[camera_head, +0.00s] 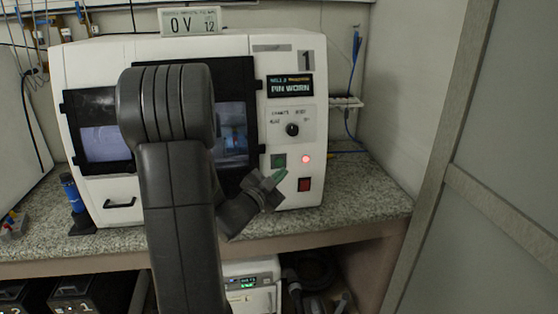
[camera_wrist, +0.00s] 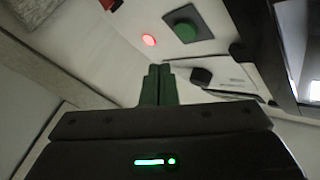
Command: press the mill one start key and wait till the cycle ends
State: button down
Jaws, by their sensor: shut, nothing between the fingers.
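Mill one (camera_head: 232,60) is a white machine marked 1 on the counter. Its green start key (camera_head: 278,161) is on the right-hand panel, and it also shows in the wrist view (camera_wrist: 185,32). A red lamp (camera_head: 306,159) is lit beside it, and a red key (camera_head: 304,184) is below. The small display (camera_head: 290,86) appears to read "PIN WORN". My gripper (camera_head: 276,177) has green fingers, shut and empty, just below the green key in the head view. In the wrist view the fingertips (camera_wrist: 159,68) appear apart from the key.
A dark knob (camera_head: 292,129) sits above the keys. A sign (camera_head: 190,21) stands on top of the machine. A blue bottle-like object (camera_head: 72,190) is at the left on the granite counter (camera_head: 365,190). A door frame (camera_head: 440,150) rises at the right. My arm hides part of the mill window.

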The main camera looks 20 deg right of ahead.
aim_at(279, 162)
jog(key=shift+w+d, duration=0.2)
jog(key=shift+w, duration=0.55)
jog(key=shift+w+d, duration=0.15)
jog(key=shift+w, duration=0.6)
jog(key=shift+f, duration=0.1)
dwell(0.8)
jog(key=shift+w+d+b, duration=0.1)
jog(key=shift+w+b, duration=0.3)
jog(key=shift+b, duration=0.05)
